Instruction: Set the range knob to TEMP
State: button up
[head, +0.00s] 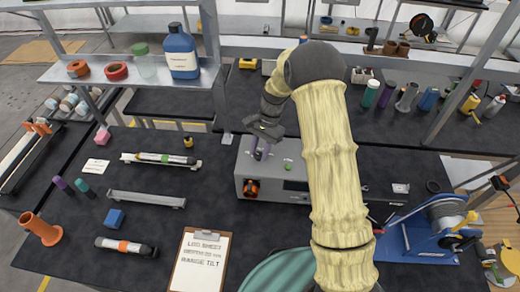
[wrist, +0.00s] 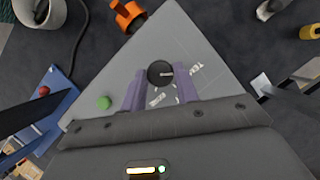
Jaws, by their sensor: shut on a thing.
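The range knob (wrist: 160,72) is a round black dial on top of the grey instrument box (head: 276,176). A pale mark on the knob points right in the wrist view, towards a small white label (wrist: 194,69). Another label (wrist: 157,99) lies nearer my gripper; I cannot read the lettering for sure. My gripper (wrist: 160,84) reaches down with its purple fingers on either side of the knob, shut on it. In the head view my gripper (head: 260,153) is over the box's top left, and the knob is hidden there.
A green button (head: 288,167) and an orange part (head: 251,188) are on the box. A blue-framed reel (head: 440,220) stands to the right.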

jog(key=shift+w+r+n+h, duration=0.15)
jog(key=shift+n+h, duration=0.15)
jog(key=shift+n, duration=0.5)
jog(key=o, duration=1)
jog(key=shift+c, duration=0.2)
jog(key=b+v, duration=0.4)
jog(key=v, duration=1.3)
jog(key=shift+w, duration=0.3)
